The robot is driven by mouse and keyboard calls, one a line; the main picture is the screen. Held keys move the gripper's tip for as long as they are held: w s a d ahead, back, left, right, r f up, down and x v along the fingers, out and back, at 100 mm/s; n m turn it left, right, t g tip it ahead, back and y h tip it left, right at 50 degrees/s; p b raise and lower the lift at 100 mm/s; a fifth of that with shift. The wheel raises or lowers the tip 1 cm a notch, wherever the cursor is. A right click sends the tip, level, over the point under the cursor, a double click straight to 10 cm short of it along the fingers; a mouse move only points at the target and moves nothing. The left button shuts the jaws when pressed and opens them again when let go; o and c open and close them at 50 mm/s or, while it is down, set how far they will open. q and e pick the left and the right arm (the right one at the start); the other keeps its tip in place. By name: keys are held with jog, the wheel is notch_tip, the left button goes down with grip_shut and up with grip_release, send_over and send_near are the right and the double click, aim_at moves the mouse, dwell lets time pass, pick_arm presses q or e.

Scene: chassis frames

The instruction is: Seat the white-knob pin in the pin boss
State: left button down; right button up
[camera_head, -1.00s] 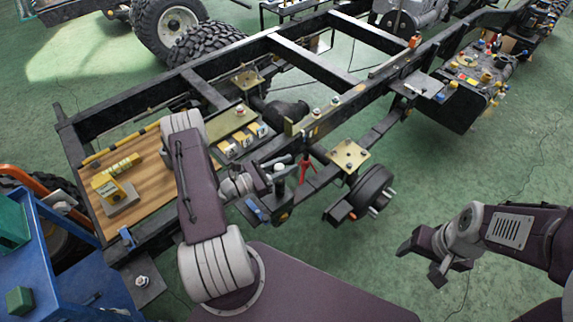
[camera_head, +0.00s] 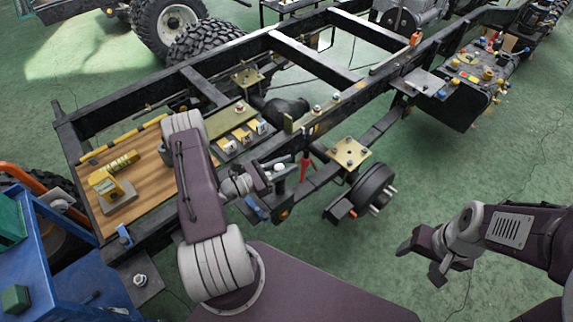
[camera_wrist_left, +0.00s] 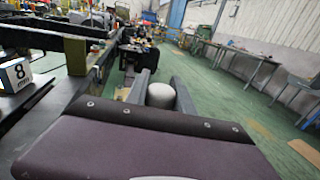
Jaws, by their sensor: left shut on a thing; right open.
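My left gripper (camera_head: 272,176) is over the near rail of the chassis frame in the head view. It is shut on the white-knob pin. The pin's white knob (camera_wrist_left: 161,95) shows between the two fingers in the left wrist view; its shank is hidden there. In the head view the knob is a small pale spot at the fingertips. I cannot pick out the pin boss with certainty, nor tell whether the pin touches it. My right gripper (camera_head: 425,254) is open and empty, over the floor at the right.
The black chassis frame (camera_head: 190,82) crosses the view. A wooden board (camera_head: 147,190) carries a yellow tool (camera_head: 110,186). Small marked blocks (camera_head: 242,136) sit on a plate beside my left arm. A red part (camera_head: 305,166) is just right of the gripper. A blue cart (camera_head: 60,262) stands at left.

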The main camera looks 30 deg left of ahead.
dwell(0.3)
pick_arm(q)
jog(key=c, duration=1)
grip_release()
jog(key=shift+r+p, duration=1.4)
jog(key=shift+r, duration=0.1)
notch_tip(320, 180, up, 5)
jog(key=p, duration=0.4)
